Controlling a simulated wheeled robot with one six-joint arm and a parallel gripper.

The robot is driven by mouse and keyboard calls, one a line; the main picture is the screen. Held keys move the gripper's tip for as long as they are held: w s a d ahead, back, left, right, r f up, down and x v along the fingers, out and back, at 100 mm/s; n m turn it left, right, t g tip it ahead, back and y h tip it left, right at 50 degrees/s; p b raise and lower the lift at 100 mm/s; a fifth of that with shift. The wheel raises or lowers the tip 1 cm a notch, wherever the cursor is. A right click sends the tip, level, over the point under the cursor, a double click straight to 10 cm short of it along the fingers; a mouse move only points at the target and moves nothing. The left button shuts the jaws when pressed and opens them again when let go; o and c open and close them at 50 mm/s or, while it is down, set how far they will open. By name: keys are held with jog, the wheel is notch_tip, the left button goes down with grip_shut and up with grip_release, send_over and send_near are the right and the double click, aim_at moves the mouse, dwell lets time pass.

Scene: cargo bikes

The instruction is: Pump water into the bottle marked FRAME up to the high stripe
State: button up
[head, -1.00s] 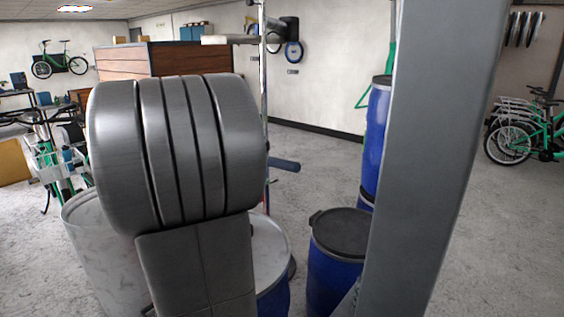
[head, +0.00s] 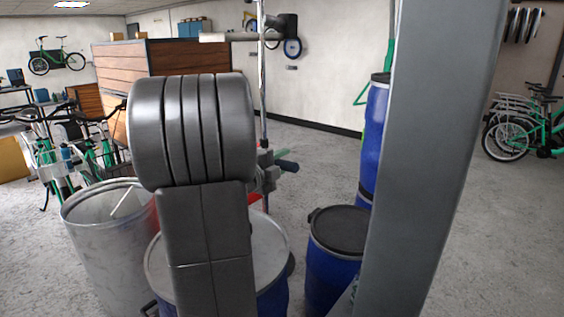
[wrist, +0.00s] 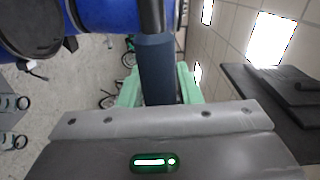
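A dark blue handle (head: 288,166) sticks out to the right just past my arm in the head view. It fills the space between the two mint-green fingers of my gripper (wrist: 158,85) in the wrist view, with no gap visible on either side. The handle (wrist: 157,60) continues into a black rod. My gripper shows in part behind my arm in the head view (head: 266,172). It looks shut on the handle. I cannot make out a bottle marked FRAME, its stripe or any water level in either view.
A grey metal bin (head: 112,245) and a pale-lidded blue drum (head: 278,240) stand close by, partly behind my arm. A thin upright pole (head: 262,100) rises behind my arm.

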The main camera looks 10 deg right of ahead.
grip_shut()
notch_tip(320, 180, down, 2)
jog(key=m+b, duration=0.1)
jog(key=b, duration=0.2)
jog(key=shift+f, duration=0.15)
jog(key=shift+o, duration=2.1)
grip_release()
jog(key=shift+s+a, duration=0.1)
jog(key=b+v, duration=0.2)
jog(key=v, duration=1.1)
jog(key=shift+s+a, duration=0.2)
